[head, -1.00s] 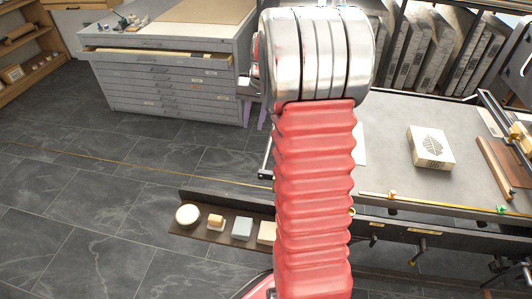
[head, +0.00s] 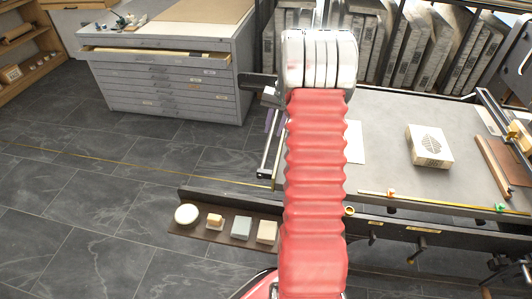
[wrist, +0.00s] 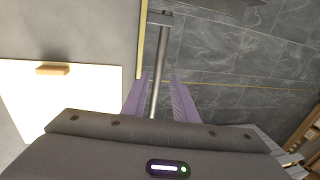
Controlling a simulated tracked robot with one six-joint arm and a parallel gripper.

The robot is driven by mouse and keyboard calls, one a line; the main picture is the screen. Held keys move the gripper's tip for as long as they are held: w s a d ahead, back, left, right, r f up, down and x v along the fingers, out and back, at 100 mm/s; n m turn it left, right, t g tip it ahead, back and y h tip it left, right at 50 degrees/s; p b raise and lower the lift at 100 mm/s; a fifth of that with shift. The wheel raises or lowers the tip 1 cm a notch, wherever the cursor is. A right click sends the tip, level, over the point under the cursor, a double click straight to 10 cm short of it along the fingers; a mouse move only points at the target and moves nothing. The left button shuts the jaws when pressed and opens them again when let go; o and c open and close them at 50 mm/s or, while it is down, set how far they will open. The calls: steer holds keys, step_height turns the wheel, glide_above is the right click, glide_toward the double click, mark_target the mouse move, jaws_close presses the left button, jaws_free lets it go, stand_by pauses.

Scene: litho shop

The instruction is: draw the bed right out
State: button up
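The bed (head: 390,125) is a flat grey slab at the right of the head view. A pale block with a leaf design (head: 430,147) lies on it. A metal bar handle (head: 267,155) runs along the bed's left end, apart from its edge. It also shows in the wrist view (wrist: 160,60). My gripper (wrist: 160,77) has two purple fingers, spread apart, one on each side of the bar in the picture. I see a gap on both sides, so the fingers are not closed on it. My arm hides part of the bed's left side in the head view.
A ledge (head: 181,229) with several small blocks sticks out at the front left. A grey drawer cabinet (head: 170,90) with an open top drawer stands at the back left. White paper (wrist: 60,100) lies on the bed. The tiled floor left of the bed is clear.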

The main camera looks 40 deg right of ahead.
mark_target(266, 154)
steer(key=f, duration=0.4)
steer(key=w+a+f, duration=0.1)
steer(key=f, duration=0.4)
steer(key=w+f, duration=0.1)
steer(key=f, duration=0.3)
steer(key=shift+w+a+f, duration=0.1)
steer(key=shift+a+f, duration=0.15)
steer(key=shift+a, duration=0.05)
jaws_close()
